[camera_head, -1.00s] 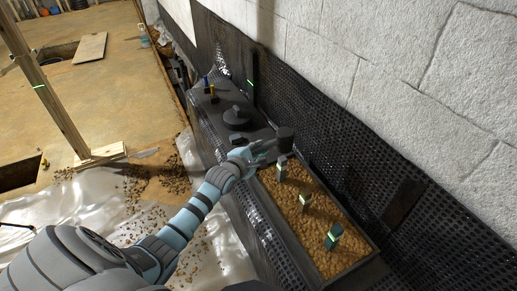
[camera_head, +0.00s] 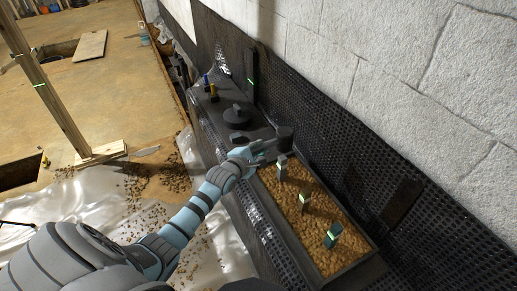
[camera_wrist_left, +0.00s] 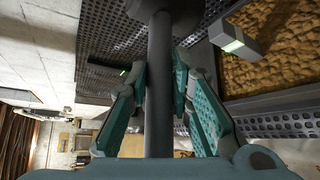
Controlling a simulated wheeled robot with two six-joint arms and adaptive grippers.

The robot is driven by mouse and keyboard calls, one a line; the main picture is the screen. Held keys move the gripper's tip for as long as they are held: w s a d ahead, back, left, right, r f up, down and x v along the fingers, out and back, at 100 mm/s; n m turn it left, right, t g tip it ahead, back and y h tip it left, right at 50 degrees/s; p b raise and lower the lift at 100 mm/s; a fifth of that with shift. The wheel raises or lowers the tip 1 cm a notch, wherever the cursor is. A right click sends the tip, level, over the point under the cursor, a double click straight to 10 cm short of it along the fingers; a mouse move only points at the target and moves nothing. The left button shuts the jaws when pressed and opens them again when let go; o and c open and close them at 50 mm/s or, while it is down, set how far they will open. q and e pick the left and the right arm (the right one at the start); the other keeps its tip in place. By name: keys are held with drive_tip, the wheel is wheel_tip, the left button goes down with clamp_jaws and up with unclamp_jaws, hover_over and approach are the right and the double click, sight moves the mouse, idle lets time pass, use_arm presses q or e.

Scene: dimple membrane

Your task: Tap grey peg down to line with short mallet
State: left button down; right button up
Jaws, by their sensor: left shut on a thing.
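My left gripper (camera_head: 259,151) is shut on the handle of the short mallet (camera_head: 284,134). In the left wrist view the dark handle (camera_wrist_left: 160,95) runs between the fingers to the grey head at the top edge. The mallet head is above the far end of the gravel tray (camera_head: 367,247), close to the grey peg (camera_head: 282,171). The peg stands upright in the gravel with a bright green line around it. It also shows in the left wrist view (camera_wrist_left: 236,36), apart from the mallet. I cannot tell the head's exact height above it. My right gripper is not in view.
Two more pegs with green lines, a middle one (camera_head: 304,200) and a near one (camera_head: 333,236), stand in the tray. A dark round block (camera_head: 237,117) lies beyond the mallet. A block wall (camera_head: 420,80) with black dimpled membrane (camera_head: 345,150) borders the right.

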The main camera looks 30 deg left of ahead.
use_arm(q)
drive_tip(key=shift+r+p, duration=0.1)
drive_tip(key=shift+p, duration=0.2)
wheel_tip(320, 180, down, 6)
drive_tip(key=b, duration=0.4)
wheel_tip(320, 180, up, 7)
drive_tip(key=p, duration=0.7)
drive_tip(key=shift+f, duration=0.2)
wheel_tip(320, 180, down, 6)
drive_tip(key=b, duration=0.5)
wheel_tip(320, 180, up, 6)
drive_tip(key=p, duration=0.6)
drive_tip(key=shift+w+f, duration=0.1)
drive_tip(key=shift+f, duration=0.3)
